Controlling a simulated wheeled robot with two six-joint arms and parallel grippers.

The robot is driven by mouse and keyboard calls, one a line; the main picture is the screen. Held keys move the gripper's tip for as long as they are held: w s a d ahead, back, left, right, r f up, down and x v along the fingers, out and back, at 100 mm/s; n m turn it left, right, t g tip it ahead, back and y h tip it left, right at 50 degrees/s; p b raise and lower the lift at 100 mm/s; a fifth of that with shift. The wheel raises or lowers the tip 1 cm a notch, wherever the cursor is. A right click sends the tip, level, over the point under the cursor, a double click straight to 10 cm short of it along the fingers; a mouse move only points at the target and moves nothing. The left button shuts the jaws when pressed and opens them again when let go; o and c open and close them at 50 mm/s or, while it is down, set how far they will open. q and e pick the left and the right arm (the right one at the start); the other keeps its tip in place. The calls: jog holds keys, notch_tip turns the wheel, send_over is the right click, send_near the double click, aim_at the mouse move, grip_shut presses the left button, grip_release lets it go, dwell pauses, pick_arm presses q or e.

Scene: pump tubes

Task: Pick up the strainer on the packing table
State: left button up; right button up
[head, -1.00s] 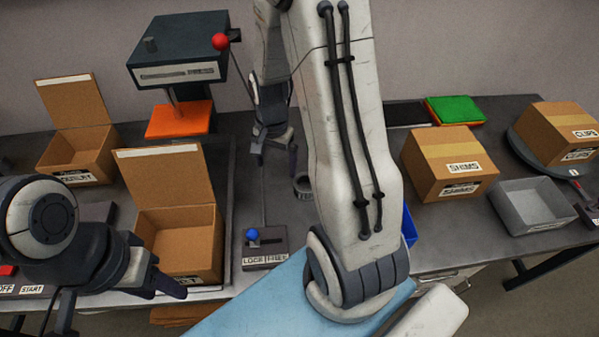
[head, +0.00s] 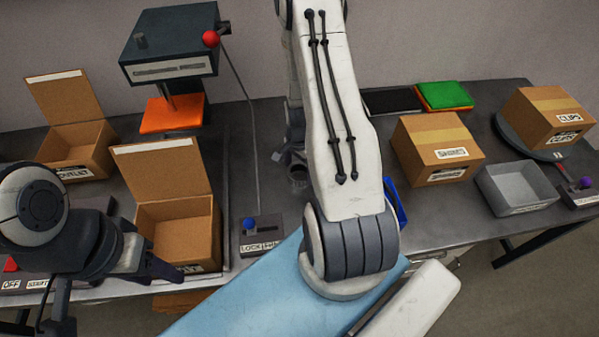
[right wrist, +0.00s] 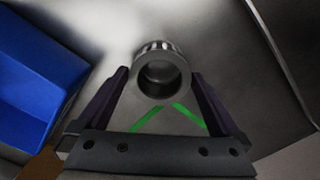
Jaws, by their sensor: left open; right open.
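The strainer (right wrist: 160,78) is a grey, ring-mouthed cylinder with slots around its far part. In the right wrist view it stands on the grey table between the fingers of my right gripper (right wrist: 159,74). The fingers are open on either side of it, and I cannot tell whether they touch it. In the head view my right gripper (head: 291,160) is mostly hidden behind my right arm, with only a small part of the strainer (head: 298,183) showing below it. My left gripper (head: 165,268) is open and empty in front of an open carton.
A blue bin (head: 395,204) stands right of my right arm, and it also fills the left of the right wrist view (right wrist: 38,75). Open cartons (head: 178,232) and a press (head: 170,50) stand left. Closed cartons (head: 437,150) and a grey tray (head: 516,188) stand right.

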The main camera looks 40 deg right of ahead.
jog(key=shift+f, duration=1.2)
jog(key=c, duration=1.2)
jog(key=shift+c, duration=0.3)
jog(key=shift+r, duration=0.1)
